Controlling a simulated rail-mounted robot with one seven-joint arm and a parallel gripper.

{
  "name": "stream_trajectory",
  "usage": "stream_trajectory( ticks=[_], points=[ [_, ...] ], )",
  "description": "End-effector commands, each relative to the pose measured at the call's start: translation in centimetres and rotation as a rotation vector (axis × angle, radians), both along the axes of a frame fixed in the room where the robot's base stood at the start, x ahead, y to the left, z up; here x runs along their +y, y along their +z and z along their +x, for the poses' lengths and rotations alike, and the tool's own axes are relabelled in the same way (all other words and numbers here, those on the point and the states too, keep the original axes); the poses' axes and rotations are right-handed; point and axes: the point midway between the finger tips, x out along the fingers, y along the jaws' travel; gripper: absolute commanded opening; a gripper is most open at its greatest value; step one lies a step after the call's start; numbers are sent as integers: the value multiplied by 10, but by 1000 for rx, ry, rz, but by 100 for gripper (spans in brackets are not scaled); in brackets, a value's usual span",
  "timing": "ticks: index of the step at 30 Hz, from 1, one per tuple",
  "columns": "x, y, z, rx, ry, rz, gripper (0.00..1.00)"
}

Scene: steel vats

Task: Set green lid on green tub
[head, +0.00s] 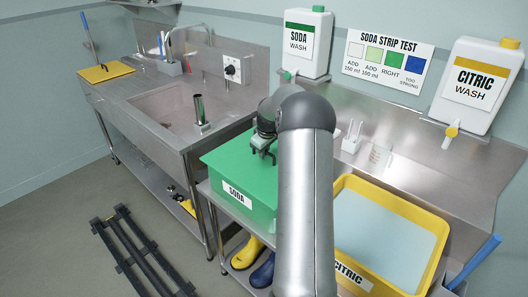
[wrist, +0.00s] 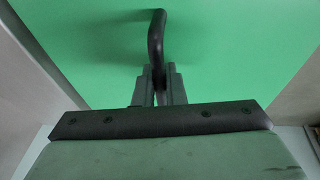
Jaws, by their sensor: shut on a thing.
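The green lid (head: 222,158) covers the top of the green tub (head: 258,212), which has a SODA label on its front. In the head view I cannot tell whether the lid is fully seated or slightly above the rim. My gripper (head: 263,150) is over the lid, pointing down. In the wrist view my gripper (wrist: 158,85) is shut on the dark bent handle of the lid (wrist: 90,45), and the lid's green face fills most of the view. My arm hides the right part of the lid and tub.
A yellow tub (head: 433,225) labelled CITRIC, holding pale liquid, stands to the right. A steel sink (head: 165,110) is at left. Soda (head: 307,42) and citric (head: 476,85) wash containers are at the back. Boots (head: 247,252) stand below the green tub.

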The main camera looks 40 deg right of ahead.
Motion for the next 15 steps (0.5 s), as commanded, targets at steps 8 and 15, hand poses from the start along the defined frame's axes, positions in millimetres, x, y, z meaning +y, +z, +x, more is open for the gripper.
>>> stream_trajectory(
  ticks=[8,15],
  points=[
    [0,1,0,-1,0,-1,36],
    [0,3,-1,0,0,0,36]
  ],
)
